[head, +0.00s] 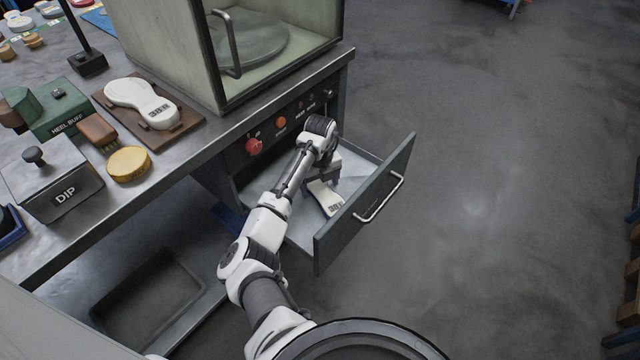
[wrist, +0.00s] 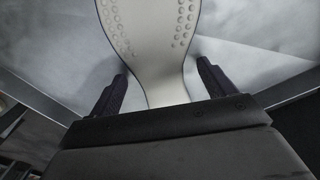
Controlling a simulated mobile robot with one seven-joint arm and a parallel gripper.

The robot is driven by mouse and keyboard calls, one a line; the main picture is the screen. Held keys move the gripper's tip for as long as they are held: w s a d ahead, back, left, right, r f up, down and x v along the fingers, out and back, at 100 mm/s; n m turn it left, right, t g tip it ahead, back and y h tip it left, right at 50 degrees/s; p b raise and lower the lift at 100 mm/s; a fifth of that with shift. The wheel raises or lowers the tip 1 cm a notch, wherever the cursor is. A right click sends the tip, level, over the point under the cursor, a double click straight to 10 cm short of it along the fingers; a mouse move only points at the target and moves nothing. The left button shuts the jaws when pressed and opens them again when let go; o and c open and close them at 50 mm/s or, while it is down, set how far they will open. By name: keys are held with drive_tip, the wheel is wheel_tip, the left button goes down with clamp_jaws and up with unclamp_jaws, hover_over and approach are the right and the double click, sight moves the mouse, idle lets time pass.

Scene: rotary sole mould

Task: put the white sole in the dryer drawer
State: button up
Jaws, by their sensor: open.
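The dryer drawer (head: 365,212) is pulled open below the glass-fronted cabinet. A white sole (head: 328,200) is inside it, with dark marking on its visible end. My gripper (head: 322,178) is down in the drawer over the sole's far part and hides it in the head view. In the wrist view my gripper (wrist: 162,82) is open, with one finger on each side of the sole's narrow waist (wrist: 160,65). A gap shows between each finger and the sole. The sole's dotted, wider part reaches beyond the fingers. It appears to lie on the drawer floor.
Another white sole (head: 143,100) lies on a brown board (head: 178,130) on the bench. A DIP box (head: 52,185), a brush (head: 97,130) and a yellow round pad (head: 129,163) stand near it. Open floor lies right of the drawer front.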

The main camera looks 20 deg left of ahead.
sight(320, 187)
wheel_tip(320, 187, up, 12)
drive_tip(key=b, duration=0.1)
idle(1.4)
